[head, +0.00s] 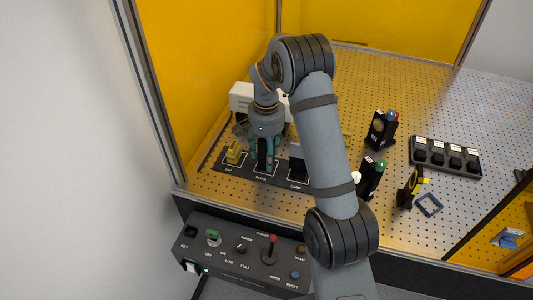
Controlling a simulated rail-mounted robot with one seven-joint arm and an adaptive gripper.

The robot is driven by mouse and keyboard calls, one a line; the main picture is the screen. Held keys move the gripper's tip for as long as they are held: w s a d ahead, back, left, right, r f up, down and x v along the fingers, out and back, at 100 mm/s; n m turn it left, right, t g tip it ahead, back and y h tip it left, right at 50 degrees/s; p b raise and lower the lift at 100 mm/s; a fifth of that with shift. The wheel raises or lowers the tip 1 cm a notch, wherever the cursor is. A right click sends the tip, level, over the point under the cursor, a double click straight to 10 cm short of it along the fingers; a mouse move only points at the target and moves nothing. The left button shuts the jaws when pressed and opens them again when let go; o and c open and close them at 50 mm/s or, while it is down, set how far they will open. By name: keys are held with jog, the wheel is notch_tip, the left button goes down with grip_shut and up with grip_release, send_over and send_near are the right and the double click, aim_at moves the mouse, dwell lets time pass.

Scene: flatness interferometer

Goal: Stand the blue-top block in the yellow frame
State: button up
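My gripper (263,163), with teal fingers, points down over the middle outlined place of a dark mat (217,164). Its fingers are apart with a dark upright block (262,152) between them; I cannot tell whether they touch it, and the block's top is hidden. A black upright piece with a blue and a red top part (383,128) stands on the plate to the right of my arm. I cannot make out a yellow frame for certain; a small yellow piece (234,152) stands on the mat's left place, and a black-and-yellow upright piece (409,187) stands at the right.
A green-topped black piece (370,177) stands close to my arm's right. A blue frame (429,204) lies on the perforated plate. A black tray (445,157) with several slots is at the right. A control box (240,251) is in front; yellow panels (195,70) wall the back and left.

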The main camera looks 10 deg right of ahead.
jog(key=c, duration=1.1)
jog(key=o, duration=1.3)
notch_tip(320, 180, up, 10)
jog(key=shift+r+b, duration=0.25)
jog(key=shift+b, duration=0.2)
jog(key=shift+f, duration=0.1)
notch_tip(320, 180, down, 10)
jog(key=shift+r+p, duration=0.1)
jog(key=shift+p, duration=0.45)
jog(key=shift+r+b, duration=0.5)
jog(key=shift+r, duration=2.6)
